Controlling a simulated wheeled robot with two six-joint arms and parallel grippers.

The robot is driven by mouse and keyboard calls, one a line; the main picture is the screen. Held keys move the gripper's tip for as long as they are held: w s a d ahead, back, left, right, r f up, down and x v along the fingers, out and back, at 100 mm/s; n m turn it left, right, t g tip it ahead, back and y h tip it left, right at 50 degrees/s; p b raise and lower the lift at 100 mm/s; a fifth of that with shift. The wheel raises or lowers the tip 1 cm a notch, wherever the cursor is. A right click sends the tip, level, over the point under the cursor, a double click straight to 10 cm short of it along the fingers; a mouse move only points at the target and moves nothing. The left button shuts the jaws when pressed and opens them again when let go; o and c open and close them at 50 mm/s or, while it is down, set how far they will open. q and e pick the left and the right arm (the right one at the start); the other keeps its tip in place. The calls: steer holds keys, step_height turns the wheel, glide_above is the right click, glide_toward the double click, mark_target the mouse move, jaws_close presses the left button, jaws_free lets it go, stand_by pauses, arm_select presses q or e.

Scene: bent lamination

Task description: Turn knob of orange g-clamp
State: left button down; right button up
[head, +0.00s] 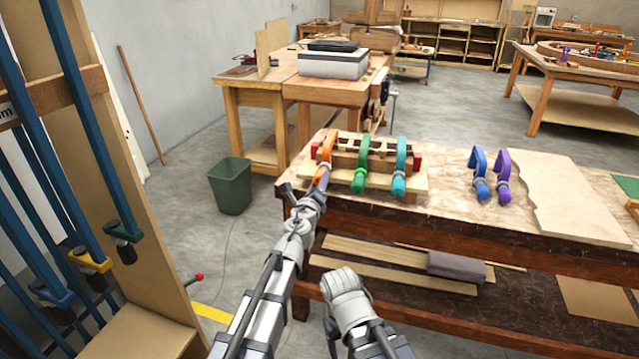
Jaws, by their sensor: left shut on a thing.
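The orange g-clamp (323,177) is mounted at the left end of a wooden piece on the near workbench, beside a green g-clamp (361,165) and a teal g-clamp (400,168). My left gripper (308,199) is at the lower end of the orange clamp and is shut on its knob. The knob itself is mostly hidden by the gripper. My right arm shows low in the middle of the head view, in front of the bench, but its fingers cannot be made out.
The workbench (465,217) also holds a blue clamp (480,172), a purple clamp (503,178) and a pale board (575,195). A green bin (231,187) stands on the floor to the left. A rack with blue bar clamps (75,140) fills the left side.

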arm_select(q)
steer(key=m, duration=0.4)
steer(key=shift+m, duration=0.3)
steer(key=m, duration=0.5)
steer(key=shift+a, duration=0.1)
steer(key=m, duration=0.9)
steer(key=shift+a+m, duration=0.1)
steer(key=shift+m, duration=0.2)
steer(key=m, duration=1.3)
steer(key=shift+r, duration=0.1)
steer(key=shift+m, duration=2.5)
